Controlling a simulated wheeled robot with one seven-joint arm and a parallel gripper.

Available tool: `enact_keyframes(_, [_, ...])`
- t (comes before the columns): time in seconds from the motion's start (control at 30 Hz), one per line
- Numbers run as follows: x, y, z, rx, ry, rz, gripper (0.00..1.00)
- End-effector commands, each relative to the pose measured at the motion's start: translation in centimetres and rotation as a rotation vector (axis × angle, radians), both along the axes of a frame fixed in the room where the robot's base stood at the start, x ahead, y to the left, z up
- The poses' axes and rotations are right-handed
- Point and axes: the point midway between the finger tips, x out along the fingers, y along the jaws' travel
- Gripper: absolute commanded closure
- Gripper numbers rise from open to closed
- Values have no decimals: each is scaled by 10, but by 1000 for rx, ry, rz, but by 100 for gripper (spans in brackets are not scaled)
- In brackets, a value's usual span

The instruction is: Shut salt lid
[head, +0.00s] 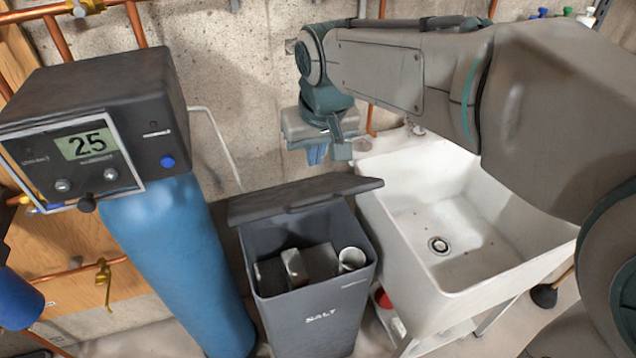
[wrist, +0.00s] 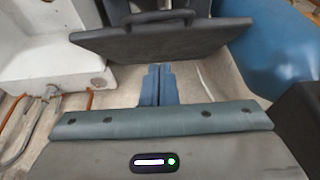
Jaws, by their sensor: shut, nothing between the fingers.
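The salt bin (head: 315,312) is a dark grey box marked SALT, standing between the blue tank and the white sink. Its dark grey lid (head: 305,199) is open, tilted up at the back of the bin. White and grey contents and a white cup-like piece (head: 351,259) show inside. My gripper (head: 316,154) is above and behind the lid, near the wall, fingers pointing down, shut and empty. In the wrist view the blue fingers (wrist: 157,84) are together, and the lid (wrist: 165,38) shows beyond them, seemingly apart from them.
The white sink (head: 440,262) stands right of the bin, close to it. The blue tank (head: 172,255) with a control head (head: 95,125) reading 25 stands left. A concrete wall (head: 225,75) with copper pipes is behind. A thin pale tube (head: 222,143) runs down the wall.

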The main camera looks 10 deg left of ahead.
Motion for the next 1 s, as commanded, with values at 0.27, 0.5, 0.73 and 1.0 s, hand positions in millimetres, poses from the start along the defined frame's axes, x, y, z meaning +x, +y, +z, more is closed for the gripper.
enact_keyframes(0.27, [15, 9, -59, -2, 4, -1, 100])
enact_keyframes(0.5, [3, 0, -83, -1, 1, -3, 100])
enact_keyframes(0.73, [1, -2, -91, 1, -1, -4, 100])
enact_keyframes(1.0, [1, -2, -91, 1, -1, -4, 100])
